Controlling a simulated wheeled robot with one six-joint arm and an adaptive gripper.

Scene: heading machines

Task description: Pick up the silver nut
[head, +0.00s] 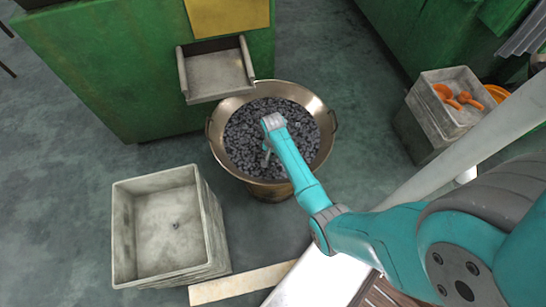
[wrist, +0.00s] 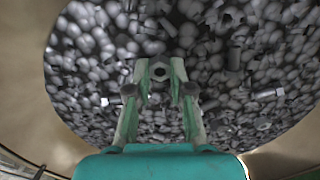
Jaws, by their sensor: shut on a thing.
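A silver nut (wrist: 160,73) with a dark hole sits between the fingertips of my gripper (wrist: 161,84) in the wrist view. The fingers are shut on it. Many grey metal pieces fill the wide metal bowl (head: 215,142) under my gripper. In the head view my gripper (head: 266,160) is over the bowl's contents, and the held nut is too small to make out there. I cannot tell how far the fingertips are above the pile.
A grey crate (head: 121,235) stands at the lower left with one small dark piece (head: 175,225) on its floor. A green machine (head: 110,90) with a metal chute (head: 217,75) stands behind the bowl. Another crate (head: 427,115) at right holds orange items (head: 455,96).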

